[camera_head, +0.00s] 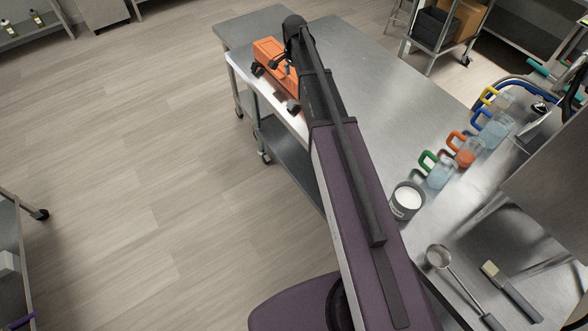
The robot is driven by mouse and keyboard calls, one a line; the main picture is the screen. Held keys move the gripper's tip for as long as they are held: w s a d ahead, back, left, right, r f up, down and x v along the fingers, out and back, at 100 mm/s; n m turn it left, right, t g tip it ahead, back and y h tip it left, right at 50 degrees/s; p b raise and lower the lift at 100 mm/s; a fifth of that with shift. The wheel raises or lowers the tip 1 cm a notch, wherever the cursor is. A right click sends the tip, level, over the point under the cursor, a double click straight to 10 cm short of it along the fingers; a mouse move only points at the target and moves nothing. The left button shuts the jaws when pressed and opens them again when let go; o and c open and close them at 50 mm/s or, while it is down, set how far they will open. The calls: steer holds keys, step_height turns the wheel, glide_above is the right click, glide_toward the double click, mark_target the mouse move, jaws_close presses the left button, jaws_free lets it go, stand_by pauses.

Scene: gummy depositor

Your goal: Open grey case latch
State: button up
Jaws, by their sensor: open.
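An orange case (268,50) lies at the far left corner of the steel table, partly hidden behind my arm. Two dark grey pieces, which look like latches, stick out at its near side: one at the left (257,69) and one at the right (293,106). My gripper (283,65) is small and dark at the far end of my arm, over the case and between these two pieces. It is open. I cannot tell whether it touches the case, and the latch detail is too small to read. I see no separate grey case.
The steel table (375,90) is clear right of my arm. Several jugs with coloured handles, including a green-handled one (440,175), line its right side. A white-filled cup (407,200), a ladle (439,257) and a brush (495,272) lie nearer. Floor is open at left.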

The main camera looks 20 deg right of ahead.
steer(key=s+a+f+n+b, duration=0.2)
steer(key=s+f+n+b, duration=0.2)
steer(key=s, duration=0.5)
steer(key=s+a+f+n+b, duration=0.3)
steer(key=s+f+n+b, duration=0.1)
steer(key=s, duration=0.5)
steer(key=s+a+f+n+b, duration=0.3)
steer(key=s+f+b, duration=0.3)
steer(key=s, duration=0.3)
steer(key=shift+s+f+n+b, duration=0.15)
steer(key=shift+f+n+b, duration=0.15)
steer(key=shift+f+n, duration=0.3)
steer(key=shift+r, duration=0.1)
steer(key=shift+s+a, duration=0.15)
steer(key=shift+s, duration=0.25)
steer(key=shift+c, duration=0.2)
